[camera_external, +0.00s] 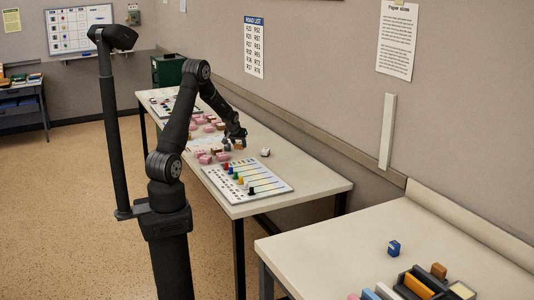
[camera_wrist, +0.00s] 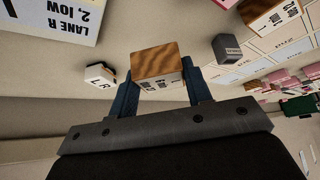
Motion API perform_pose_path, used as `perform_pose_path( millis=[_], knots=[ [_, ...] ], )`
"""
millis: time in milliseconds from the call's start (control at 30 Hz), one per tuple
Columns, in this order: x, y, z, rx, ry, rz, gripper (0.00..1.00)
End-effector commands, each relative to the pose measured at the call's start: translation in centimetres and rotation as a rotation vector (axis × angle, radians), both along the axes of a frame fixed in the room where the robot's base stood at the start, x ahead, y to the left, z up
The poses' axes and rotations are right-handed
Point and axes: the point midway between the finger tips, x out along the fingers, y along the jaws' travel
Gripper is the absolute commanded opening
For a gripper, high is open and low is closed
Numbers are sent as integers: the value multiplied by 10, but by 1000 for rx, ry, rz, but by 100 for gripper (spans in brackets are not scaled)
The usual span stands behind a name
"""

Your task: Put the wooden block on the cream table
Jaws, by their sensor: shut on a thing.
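The long table (camera_external: 318,187) has a pale cream top. A second pale cream table (camera_external: 331,245) stands at the front right; the pictures do not settle which one the task names.
A small white block (camera_wrist: 99,75), a grey block (camera_wrist: 228,48) and another wood-grain block (camera_wrist: 268,14) lie near the grip. Several pink blocks and a peg board (camera_external: 248,179) are on the long table.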

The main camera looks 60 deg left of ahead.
Motion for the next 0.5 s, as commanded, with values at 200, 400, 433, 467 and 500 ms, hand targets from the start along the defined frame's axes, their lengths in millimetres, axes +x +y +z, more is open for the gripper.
perform_pose_path(
  millis=[200, 400, 433, 467, 500],
  knots=[
    [-2, 15, -11, 0, -1, -1, 22],
    [-2, 14, -37, -2, 1, -1, 22],
    [-2, 14, -42, -2, 1, -1, 22],
    [-2, 14, -45, -3, 0, -1, 22],
    [-2, 14, -48, 0, -2, -1, 22]
  ],
)
